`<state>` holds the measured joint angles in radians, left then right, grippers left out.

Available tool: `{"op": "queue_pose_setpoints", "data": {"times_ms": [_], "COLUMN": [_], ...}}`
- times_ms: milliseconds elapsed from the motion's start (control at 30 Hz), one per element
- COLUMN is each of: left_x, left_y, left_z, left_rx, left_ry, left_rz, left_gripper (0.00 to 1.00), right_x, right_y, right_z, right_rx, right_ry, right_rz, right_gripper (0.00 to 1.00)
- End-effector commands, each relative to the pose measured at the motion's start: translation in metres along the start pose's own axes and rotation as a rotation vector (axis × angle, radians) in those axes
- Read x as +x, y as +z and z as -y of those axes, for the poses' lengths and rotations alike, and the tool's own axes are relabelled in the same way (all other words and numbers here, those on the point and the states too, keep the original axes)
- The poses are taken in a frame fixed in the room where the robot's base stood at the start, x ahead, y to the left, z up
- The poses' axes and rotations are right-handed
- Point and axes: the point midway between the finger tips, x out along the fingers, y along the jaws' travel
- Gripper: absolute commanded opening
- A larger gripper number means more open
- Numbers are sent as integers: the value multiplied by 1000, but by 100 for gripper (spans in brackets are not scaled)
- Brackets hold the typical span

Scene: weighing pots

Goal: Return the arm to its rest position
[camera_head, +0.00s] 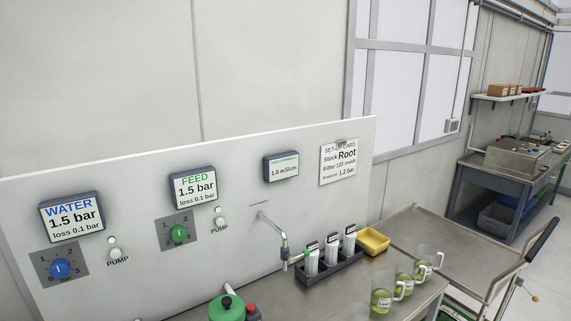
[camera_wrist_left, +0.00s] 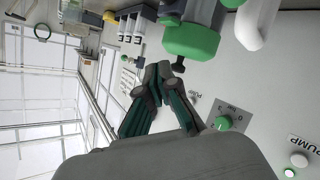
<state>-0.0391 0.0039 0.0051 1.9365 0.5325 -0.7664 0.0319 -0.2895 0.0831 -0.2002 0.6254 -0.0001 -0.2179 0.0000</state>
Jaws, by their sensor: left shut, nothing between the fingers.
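My left gripper (camera_wrist_left: 164,72) shows in the left wrist view with its dark, green-padded fingers together and nothing between them. Neither my grippers nor my arms show in the head view. In the wrist view the fingers lie in front of the white panel, beside a large green part (camera_wrist_left: 190,42) in the picture; I cannot tell the gap between them. My right gripper is in neither view.
The panel (camera_head: 120,200) carries a WATER display (camera_head: 72,216), a FEED display (camera_head: 193,187) and knobs. A green-topped vessel (camera_head: 226,306), a dark rack (camera_head: 330,268), a yellow tray (camera_head: 374,241) and green-filled jugs (camera_head: 404,284) stand below. A grey cart (camera_head: 440,250) is at right.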

Motion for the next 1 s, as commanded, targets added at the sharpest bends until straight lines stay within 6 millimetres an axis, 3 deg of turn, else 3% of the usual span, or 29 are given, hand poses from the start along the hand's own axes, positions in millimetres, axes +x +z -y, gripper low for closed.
{"op": "queue_pose_setpoints", "data": {"times_ms": [200,300,500,800,867,1000], "left_x": [-69,-105,-164,-239,-246,-226], "left_y": [89,120,155,181,186,208], "left_z": [16,24,34,42,45,61], "left_rx": [178,243,321,386,392,388], "left_ry": [-132,-197,-297,-416,-433,-431], "left_rz": [309,439,623,823,850,858], "left_gripper": [0,0,0,0,0,0], "right_x": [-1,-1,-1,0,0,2], "right_y": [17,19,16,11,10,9], "right_z": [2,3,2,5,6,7], "right_rx": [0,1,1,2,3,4], "right_ry": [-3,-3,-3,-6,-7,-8], "right_rz": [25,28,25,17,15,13], "right_gripper": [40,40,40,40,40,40]}}
